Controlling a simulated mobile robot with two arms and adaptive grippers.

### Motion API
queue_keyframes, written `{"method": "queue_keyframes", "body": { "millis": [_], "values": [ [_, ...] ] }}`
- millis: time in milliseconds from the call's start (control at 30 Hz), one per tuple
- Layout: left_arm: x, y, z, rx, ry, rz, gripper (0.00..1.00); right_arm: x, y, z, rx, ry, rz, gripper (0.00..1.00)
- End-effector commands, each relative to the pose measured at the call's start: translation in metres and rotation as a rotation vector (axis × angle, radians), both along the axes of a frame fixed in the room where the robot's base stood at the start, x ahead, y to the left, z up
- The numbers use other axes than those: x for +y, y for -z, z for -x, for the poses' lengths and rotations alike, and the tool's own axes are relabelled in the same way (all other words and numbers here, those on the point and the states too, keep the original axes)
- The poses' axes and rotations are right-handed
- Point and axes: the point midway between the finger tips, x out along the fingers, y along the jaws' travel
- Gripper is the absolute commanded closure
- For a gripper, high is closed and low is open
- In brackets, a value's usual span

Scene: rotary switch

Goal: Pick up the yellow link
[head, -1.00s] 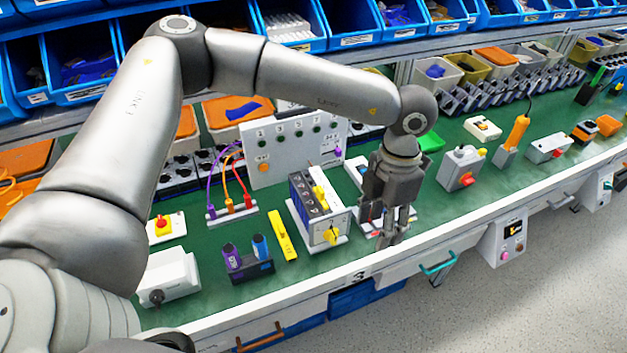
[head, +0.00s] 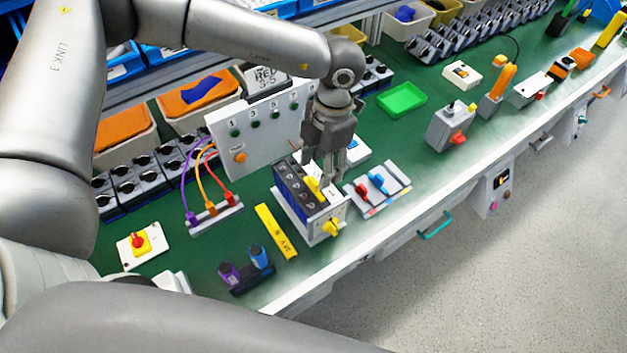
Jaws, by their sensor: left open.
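A small yellow link (head: 313,188) lies on the top of the dark, slotted terminal block (head: 295,190), near its right side. The block has a white front with a yellow rotary knob (head: 332,227). My left gripper (head: 333,181) points down just right of the yellow link, over the block's right edge. Its fingers look open and empty, and I cannot tell how high they are above the block. My right gripper is out of view.
A yellow bar (head: 276,232) lies left of the block. A tray with red and blue switches (head: 377,188) stands close on the right. A white numbered panel (head: 258,125) rises behind. Free green bench shows around the green tray (head: 402,99).

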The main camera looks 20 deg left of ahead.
Motion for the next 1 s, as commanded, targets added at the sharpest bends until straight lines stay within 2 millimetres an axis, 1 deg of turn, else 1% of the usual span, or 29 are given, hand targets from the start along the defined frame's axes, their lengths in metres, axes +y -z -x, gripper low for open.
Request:
{"method": "queue_keyframes", "body": {
  "millis": [33,100,167,267,367,433,500,633,800,1000],
  "values": [
    [0.001,0.004,0.001,0.001,-0.001,-0.001,0.50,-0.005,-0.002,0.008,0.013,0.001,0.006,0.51],
    [0.001,0.008,0.001,0.001,-0.001,-0.001,0.50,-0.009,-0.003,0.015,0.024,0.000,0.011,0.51],
    [0.002,0.012,0.001,0.001,-0.001,-0.001,0.50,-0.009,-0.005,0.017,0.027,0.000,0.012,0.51],
    [0.006,0.021,0.003,0.003,-0.001,-0.003,0.50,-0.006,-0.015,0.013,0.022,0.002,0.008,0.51],
    [0.009,0.035,0.005,0.003,0.000,-0.002,0.50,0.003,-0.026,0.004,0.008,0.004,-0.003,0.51],
    [0.010,0.047,0.006,0.003,0.000,-0.001,0.50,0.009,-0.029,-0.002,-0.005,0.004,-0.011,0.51],
    [0.010,0.054,0.006,0.002,0.000,0.000,0.50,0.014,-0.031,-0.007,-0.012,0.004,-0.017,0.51],
    [0.011,0.061,0.006,0.001,0.000,-0.001,0.50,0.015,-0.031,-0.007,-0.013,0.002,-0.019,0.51],
    [0.011,0.061,0.006,0.001,0.000,0.001,0.50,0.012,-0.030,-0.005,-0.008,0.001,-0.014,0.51],
    [0.011,0.061,0.006,0.001,0.000,0.001,0.76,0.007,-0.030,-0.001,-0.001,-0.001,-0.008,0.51]
  ]
}}
